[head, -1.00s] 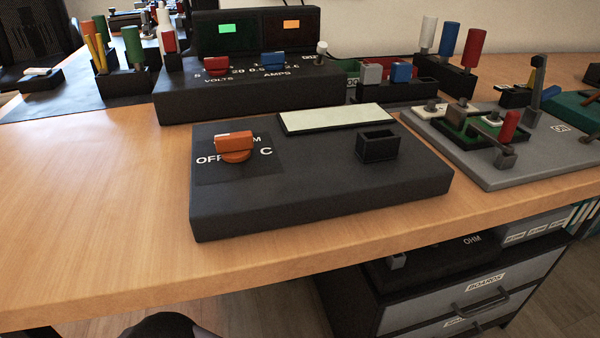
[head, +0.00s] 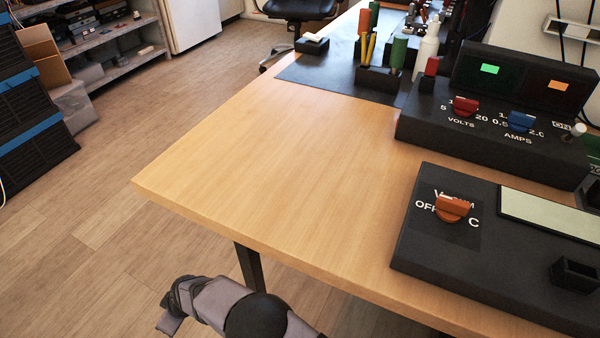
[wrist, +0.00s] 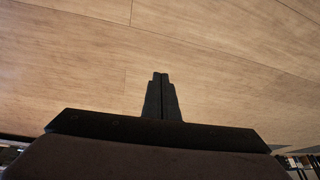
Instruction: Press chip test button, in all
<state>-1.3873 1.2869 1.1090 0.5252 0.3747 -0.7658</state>
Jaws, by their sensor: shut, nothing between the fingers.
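My gripper (wrist: 160,80) shows in the wrist view with its two dark fingers together and nothing between them. Behind the fingers is wood-planked floor, with no object near them. In the head view part of my arm (head: 235,308) is low in the picture, in front of the table's near edge; the fingers cannot be made out there. I cannot pick out a chip test button in either current view.
A wooden table (head: 270,170) has a wide clear left part. A black meter box (head: 430,245) with an orange knob (head: 453,207) stands at the right. Behind it is a power supply (head: 480,145) with red and blue knobs. A dark mat (head: 325,77) lies farther back.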

